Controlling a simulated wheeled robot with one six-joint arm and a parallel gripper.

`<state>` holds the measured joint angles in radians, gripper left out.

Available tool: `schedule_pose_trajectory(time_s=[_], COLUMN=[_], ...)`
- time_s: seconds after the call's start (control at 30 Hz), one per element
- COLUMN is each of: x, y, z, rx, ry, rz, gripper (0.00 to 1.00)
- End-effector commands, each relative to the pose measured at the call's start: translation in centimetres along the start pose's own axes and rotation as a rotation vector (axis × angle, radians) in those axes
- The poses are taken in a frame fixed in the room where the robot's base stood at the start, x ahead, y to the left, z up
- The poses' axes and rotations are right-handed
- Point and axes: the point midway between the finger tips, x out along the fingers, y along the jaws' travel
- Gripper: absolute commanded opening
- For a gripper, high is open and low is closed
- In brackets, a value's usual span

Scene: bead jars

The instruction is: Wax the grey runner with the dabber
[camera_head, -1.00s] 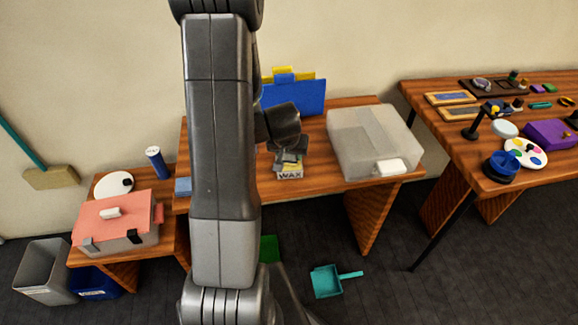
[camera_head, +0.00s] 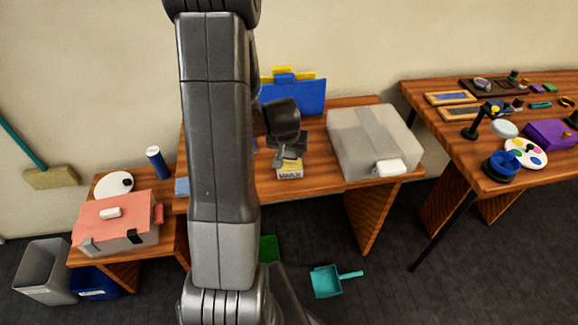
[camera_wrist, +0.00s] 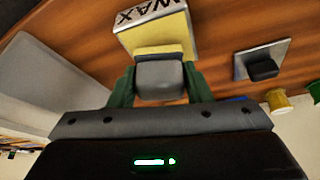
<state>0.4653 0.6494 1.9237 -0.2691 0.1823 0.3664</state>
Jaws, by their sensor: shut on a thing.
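The dabber (camera_wrist: 160,76), a grey block with a yellow strip at its far edge, is held between the green fingers of my gripper (camera_wrist: 160,88). In the head view my gripper (camera_head: 289,157) is just behind and above the wax box (camera_head: 290,174). The wax box also shows in the wrist view (camera_wrist: 160,28), with a yellow face and "WAX" on its pale side. Whether the dabber touches it I cannot tell. A dark grey block (camera_wrist: 262,69), possibly the grey runner, sits on a light grey plate (camera_wrist: 245,58). My arm hides that area in the head view.
A large pale box (camera_head: 372,140) stands right of the wax box on the wooden table (camera_head: 335,176). Blue folders (camera_head: 300,98) stand at the back. A cluttered second table (camera_head: 450,148) is at the right. A coral-lidded box (camera_head: 115,218) is on the low left table.

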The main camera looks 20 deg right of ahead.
Motion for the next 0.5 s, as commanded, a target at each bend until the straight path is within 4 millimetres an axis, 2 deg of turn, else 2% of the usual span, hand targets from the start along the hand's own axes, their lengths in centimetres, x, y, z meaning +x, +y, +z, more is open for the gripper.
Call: schedule_pose_trajectory(time_s=[0.5], x=[-0.81], y=[-0.05], z=[-0.37], rx=[0.000], ry=[0.002], rz=[-0.002], gripper=[0.17])
